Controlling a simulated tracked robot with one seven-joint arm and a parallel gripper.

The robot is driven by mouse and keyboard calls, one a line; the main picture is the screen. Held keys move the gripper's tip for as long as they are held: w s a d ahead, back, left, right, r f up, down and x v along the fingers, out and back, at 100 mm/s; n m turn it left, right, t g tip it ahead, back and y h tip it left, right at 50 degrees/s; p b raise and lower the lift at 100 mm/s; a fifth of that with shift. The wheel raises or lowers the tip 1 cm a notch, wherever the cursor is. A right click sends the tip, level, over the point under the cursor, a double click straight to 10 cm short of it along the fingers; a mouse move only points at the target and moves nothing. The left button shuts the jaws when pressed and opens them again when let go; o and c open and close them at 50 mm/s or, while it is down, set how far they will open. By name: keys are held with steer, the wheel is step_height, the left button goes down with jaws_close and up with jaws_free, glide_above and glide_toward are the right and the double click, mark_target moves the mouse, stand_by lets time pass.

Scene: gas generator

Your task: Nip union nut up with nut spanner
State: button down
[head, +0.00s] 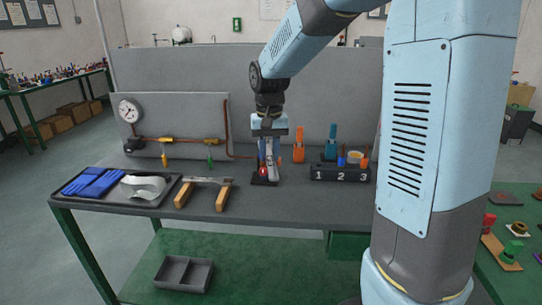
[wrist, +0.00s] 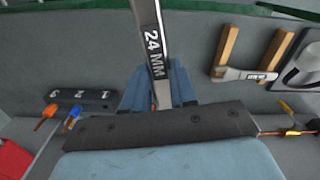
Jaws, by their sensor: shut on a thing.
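My gripper (head: 268,150) is shut on a metal spanner marked "24 MM" (wrist: 152,40), which stands out between its blue fingers in the wrist view. In the head view the gripper points down over the bench, above a small dark base with a red part (head: 263,171). The lower end of the held spanner is hard to make out there. A second spanner (head: 206,180) lies across two wooden blocks and also shows in the wrist view (wrist: 258,75). Brass fittings (head: 210,140) sit on the copper pipe left of the gripper. I cannot tell which is the union nut.
A pressure gauge (head: 130,110) is on the grey back panel, with yellow and green valve handles below the pipe. A tray (head: 148,199) with blue gloves and a clear visor lies at left. A rack numbered 1 2 3 (head: 341,175) and orange-handled tools stand right of the gripper.

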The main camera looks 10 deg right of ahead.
mark_target(268, 150)
steer(key=shift+w+d, duration=0.15)
steer(key=shift+w, duration=0.8)
steer(key=shift+w+d, duration=0.1)
steer(key=shift+w, duration=0.85)
steer(key=shift+w, duration=0.3)
steer(key=shift+w+d, duration=0.15)
steer(key=shift+w, duration=1.2)
steer(key=shift+w+a+m, duration=0.2)
steer(key=shift+a+m, duration=0.7)
steer(key=shift+m, duration=0.1)
